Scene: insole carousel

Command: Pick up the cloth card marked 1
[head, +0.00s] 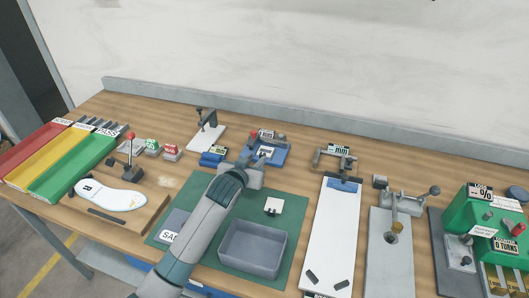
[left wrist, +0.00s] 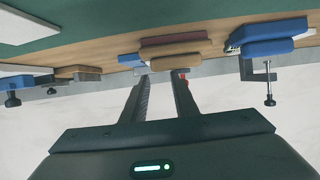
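A small pale square card (head: 273,205) with a dark mark lies on the green mat (head: 292,232), behind the grey bin; its marking is too small to read. Another small white piece (head: 264,153) sits at the blue fixture farther back. My left gripper (head: 250,163) is over the back of the mat, to the left of and beyond the pale card, near the blue fixture. In the left wrist view its two fingers (left wrist: 162,78) stand apart with nothing visible between them. My right gripper is not in view.
A grey bin (head: 254,248) stands on the mat. A long white board (head: 331,232) lies to its right. Red, yellow and green trays (head: 75,168) and a white insole (head: 110,194) are at left. A green machine (head: 492,232) stands at far right.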

